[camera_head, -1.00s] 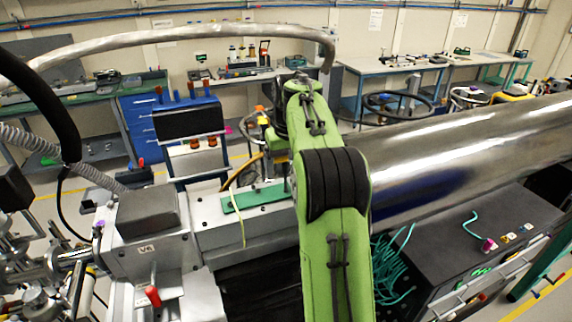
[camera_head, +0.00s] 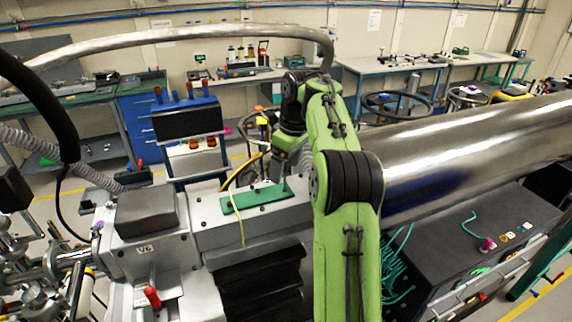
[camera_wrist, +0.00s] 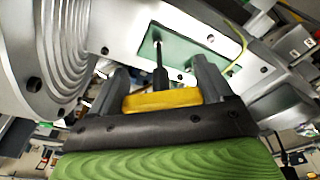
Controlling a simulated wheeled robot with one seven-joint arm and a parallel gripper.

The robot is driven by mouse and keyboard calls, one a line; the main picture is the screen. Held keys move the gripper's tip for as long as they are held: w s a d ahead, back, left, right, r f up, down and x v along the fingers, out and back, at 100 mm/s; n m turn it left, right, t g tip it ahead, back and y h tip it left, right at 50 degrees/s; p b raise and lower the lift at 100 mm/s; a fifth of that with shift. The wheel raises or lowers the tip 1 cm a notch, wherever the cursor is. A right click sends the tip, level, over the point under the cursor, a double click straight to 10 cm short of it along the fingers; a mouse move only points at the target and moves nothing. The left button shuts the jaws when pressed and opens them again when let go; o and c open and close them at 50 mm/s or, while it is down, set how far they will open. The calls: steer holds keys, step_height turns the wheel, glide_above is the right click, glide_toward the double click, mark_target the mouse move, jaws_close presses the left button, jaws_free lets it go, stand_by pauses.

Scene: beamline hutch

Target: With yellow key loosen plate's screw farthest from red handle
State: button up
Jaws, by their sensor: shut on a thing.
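The green plate (camera_head: 262,197) lies on the grey housing in the head view, and it also shows in the wrist view (camera_wrist: 188,55). The red handle (camera_head: 152,296) is at lower left. My gripper (camera_wrist: 163,88) is shut on the yellow key (camera_wrist: 162,101), whose dark shaft points at the plate. The shaft's tip is at the plate end away from the yellow-green wire, the end farther from the red handle. The tip covers the spot there; I cannot tell whether it sits in a screw. Another screw or hole (camera_wrist: 210,38) shows nearer the wire. My arm hides the fingers in the head view.
The yellow-green wire (camera_head: 240,222) hangs over the plate's left end. A large steel pipe (camera_head: 480,150) runs right behind my arm. A grey flange (camera_wrist: 50,55) with rings stands close on the left in the wrist view.

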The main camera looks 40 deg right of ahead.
steer(key=n, duration=0.3)
steer(key=shift+d+n, duration=0.25)
steer(key=shift+n, duration=0.05)
steer(key=shift+a, duration=0.15)
steer(key=shift+w+r, duration=0.1)
steer(key=shift+r, duration=1.95)
